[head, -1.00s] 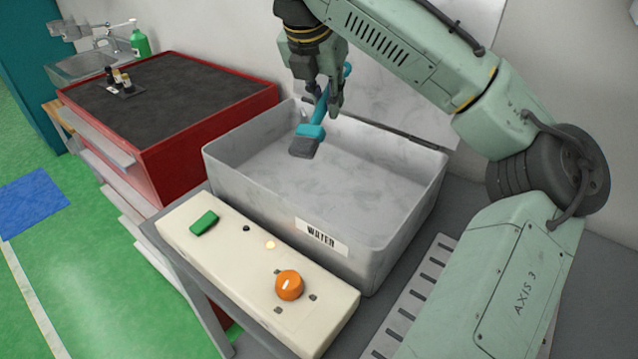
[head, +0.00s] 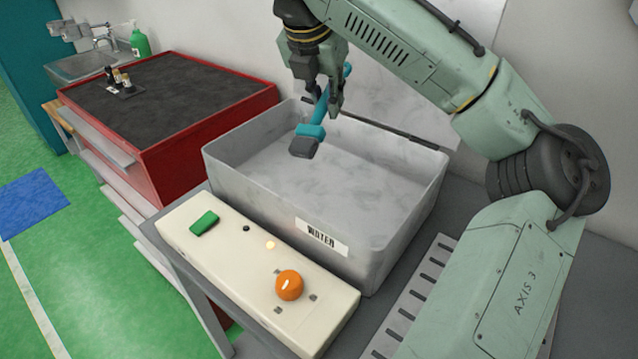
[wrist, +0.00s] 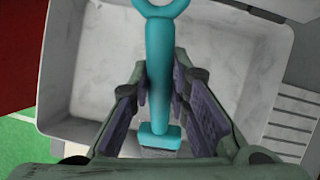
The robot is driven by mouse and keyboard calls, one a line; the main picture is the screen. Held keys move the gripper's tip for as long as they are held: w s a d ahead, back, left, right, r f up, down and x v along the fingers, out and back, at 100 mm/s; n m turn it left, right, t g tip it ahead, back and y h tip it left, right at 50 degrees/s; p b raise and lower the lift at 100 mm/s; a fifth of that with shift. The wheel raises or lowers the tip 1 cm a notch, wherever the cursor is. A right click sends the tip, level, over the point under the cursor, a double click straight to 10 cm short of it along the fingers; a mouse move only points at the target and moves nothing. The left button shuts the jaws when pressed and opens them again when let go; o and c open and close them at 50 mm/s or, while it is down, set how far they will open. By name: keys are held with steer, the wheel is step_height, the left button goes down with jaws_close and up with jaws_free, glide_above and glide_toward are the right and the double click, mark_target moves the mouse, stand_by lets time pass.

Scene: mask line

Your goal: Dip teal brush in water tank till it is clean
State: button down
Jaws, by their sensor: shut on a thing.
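The teal brush (head: 312,131) has a teal handle and a dark grey head that points down. My gripper (head: 331,100) is shut on its handle and holds it tilted over the grey tank labelled WATER (head: 240,191). The brush head appears above the tank floor; I cannot tell whether it touches any water. In the wrist view the brush handle (wrist: 159,70) runs between the two fingers (wrist: 160,105), with a ring at its upper end. The bristle tip is mostly hidden there.
A cream control box (head: 200,255) with an orange knob (head: 289,285) and a green button (head: 204,222) stands in front of the tank. A red cabinet (head: 210,133) with a dark top is to the left, with small bottles (head: 121,80) on it. A slotted grey plate (head: 415,300) lies to the right.

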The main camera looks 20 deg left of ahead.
mark_target(326, 93)
steer(key=shift+r, duration=0.1)
steer(key=shift+r, duration=1.9)
